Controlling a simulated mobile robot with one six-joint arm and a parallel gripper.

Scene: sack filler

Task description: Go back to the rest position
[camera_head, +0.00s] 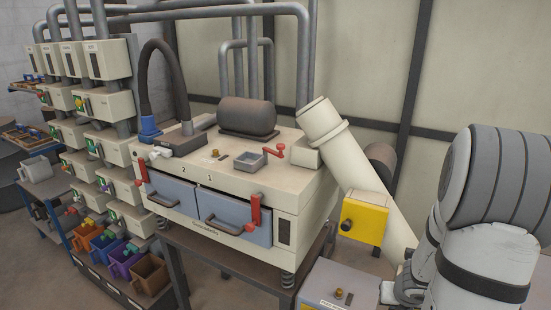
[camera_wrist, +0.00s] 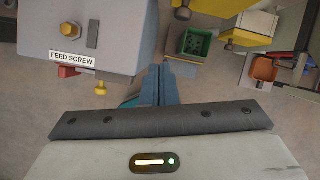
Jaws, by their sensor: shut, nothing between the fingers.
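My gripper (camera_wrist: 158,76) shows in the wrist view, where its blue-grey fingers are together and hold nothing. It is over open floor, beside the grey box labelled FEED SCREW (camera_wrist: 85,30), and does not appear to touch it. In the head view my white and grey arm fills the lower right, and I cannot make out the fingertips there.
In the head view, the cream machine (camera_head: 300,167) with two blue drawers stands on a metal frame. A slanted cream tube (camera_head: 365,165) and yellow box (camera_head: 364,220) are near my arm. The wrist view shows a green bin (camera_wrist: 186,57) and an orange bin (camera_wrist: 264,69).

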